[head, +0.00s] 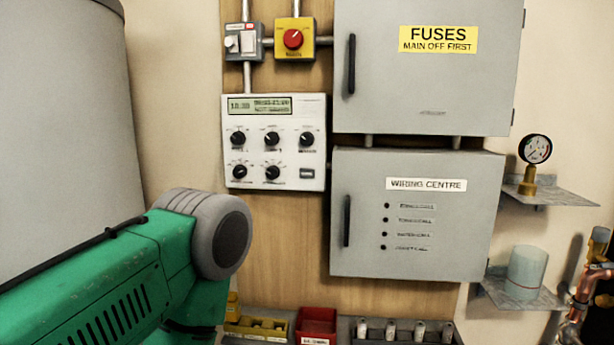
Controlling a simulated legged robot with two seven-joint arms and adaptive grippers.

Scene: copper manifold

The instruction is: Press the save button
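A white control panel (238,108) is mounted on the wooden backboard, with a small green display (259,105) at its top and several black knobs below. A small dark rectangular button (307,173) sits at the panel's lower right. Its lettering is too small to read, so I cannot tell for sure that it is the save button. I cannot tell whether it is pressed. Neither of my grippers is in view.
Grey FUSES (425,95) and WIRING CENTRE (430,255) cabinets stand right of the panel, their handles projecting. A red-knob switch (293,39) is above. Bins (317,326) lie below. A gauge (535,149) and copper pipes (583,292) are at right. The panel's front is clear.

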